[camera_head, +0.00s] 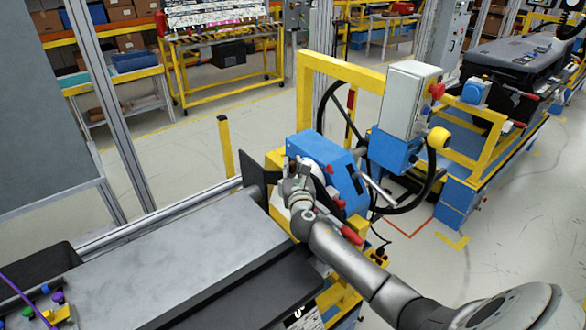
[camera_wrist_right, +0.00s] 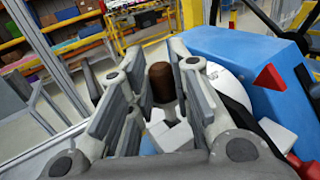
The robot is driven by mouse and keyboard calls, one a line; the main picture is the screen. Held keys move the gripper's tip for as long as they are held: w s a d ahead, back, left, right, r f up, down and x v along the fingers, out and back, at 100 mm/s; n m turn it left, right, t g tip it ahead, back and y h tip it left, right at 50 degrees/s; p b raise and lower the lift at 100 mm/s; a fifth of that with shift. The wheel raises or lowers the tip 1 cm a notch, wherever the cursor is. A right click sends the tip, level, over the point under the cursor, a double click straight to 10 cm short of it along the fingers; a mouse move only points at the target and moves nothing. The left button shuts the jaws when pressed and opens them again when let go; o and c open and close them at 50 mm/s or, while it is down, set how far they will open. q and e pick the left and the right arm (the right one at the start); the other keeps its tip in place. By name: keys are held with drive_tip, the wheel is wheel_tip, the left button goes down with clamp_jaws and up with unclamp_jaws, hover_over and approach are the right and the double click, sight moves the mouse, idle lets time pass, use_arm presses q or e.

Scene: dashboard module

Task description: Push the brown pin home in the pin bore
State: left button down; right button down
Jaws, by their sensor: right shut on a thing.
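The brown pin (camera_wrist_right: 161,82) shows in the right wrist view as a dark brown round-ended cylinder between the fingers. My right gripper (camera_head: 296,188) is at the left side of the blue machine housing (camera_head: 325,165), reaching in from the lower right. It is shut on the brown pin, with a finger on each side of it. White block-like parts (camera_wrist_right: 178,137) show below the pin. The pin bore cannot be made out in either view, so I cannot tell how deep the pin sits. My left gripper is not in view.
A grey flat-topped bench (camera_head: 165,255) lies to the left, with a dark upright plate (camera_head: 254,178) at its far end. Red-tipped handles (camera_head: 345,232) and a grey control box (camera_head: 410,92) are close to the machine. Small coloured pieces (camera_head: 45,307) lie at the lower left.

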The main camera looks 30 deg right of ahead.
use_arm(q)
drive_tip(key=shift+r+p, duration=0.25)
drive_tip(key=shift+p, duration=0.05)
idle(0.5)
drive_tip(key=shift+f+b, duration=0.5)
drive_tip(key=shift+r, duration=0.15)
idle(0.3)
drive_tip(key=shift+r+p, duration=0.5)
drive_tip(key=shift+p, duration=0.1)
idle(2.4)
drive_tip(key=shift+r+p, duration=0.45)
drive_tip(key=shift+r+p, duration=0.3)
drive_tip(key=shift+p, duration=0.05)
idle(1.4)
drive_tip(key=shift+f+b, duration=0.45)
drive_tip(key=shift+b, duration=0.05)
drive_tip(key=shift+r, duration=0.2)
